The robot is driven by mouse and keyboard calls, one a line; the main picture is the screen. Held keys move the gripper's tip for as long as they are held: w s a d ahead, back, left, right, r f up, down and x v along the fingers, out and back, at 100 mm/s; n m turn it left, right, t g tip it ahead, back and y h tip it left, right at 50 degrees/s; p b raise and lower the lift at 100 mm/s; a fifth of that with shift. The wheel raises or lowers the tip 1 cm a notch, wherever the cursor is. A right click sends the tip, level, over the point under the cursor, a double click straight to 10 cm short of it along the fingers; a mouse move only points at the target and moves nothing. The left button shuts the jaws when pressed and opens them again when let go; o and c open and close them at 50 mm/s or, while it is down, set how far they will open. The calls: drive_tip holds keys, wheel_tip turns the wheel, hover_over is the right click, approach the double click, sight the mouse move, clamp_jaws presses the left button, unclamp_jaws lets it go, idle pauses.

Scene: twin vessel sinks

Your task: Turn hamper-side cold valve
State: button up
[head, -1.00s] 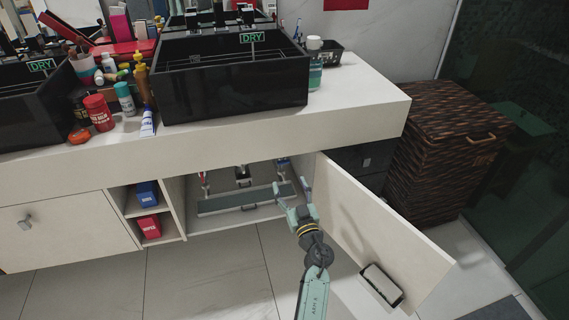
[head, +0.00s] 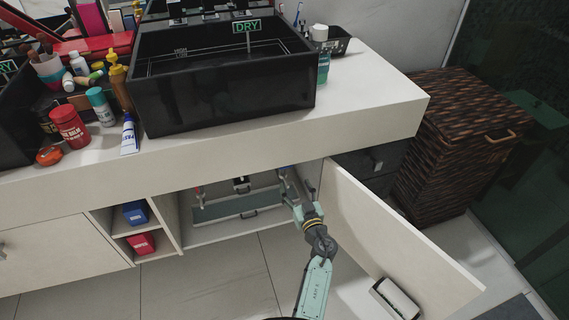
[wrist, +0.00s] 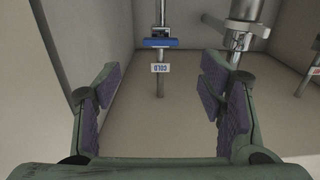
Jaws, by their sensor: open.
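The cold valve has a blue handle (wrist: 160,43) on a thin upright pipe, with a white COLD tag (wrist: 160,68) just below it. In the wrist view it stands beyond my open fingers, centred between them and apart from them. My gripper (wrist: 162,98) is open and empty. In the head view my gripper (head: 298,184) reaches into the open cabinet beside its right-hand door. A small blue spot of the valve (head: 284,170) shows just behind the fingers there; most of it is hidden. The wicker hamper (head: 455,150) stands right of the counter.
The open cabinet door (head: 390,225) is close on the right of my arm. A thick metal drain pipe (wrist: 243,20) stands right of the cold valve. A red handle (head: 198,191) shows farther left inside. The counter (head: 380,115) overhangs the opening.

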drive_tip(key=b+x, duration=0.2)
drive_tip(key=x, duration=0.7)
drive_tip(key=shift+w+a+b, duration=0.15)
drive_tip(key=shift+w+b, duration=0.15)
drive_tip(key=shift+w, duration=0.05)
drive_tip(key=shift+c, duration=0.3)
drive_tip(key=c, duration=1.1)
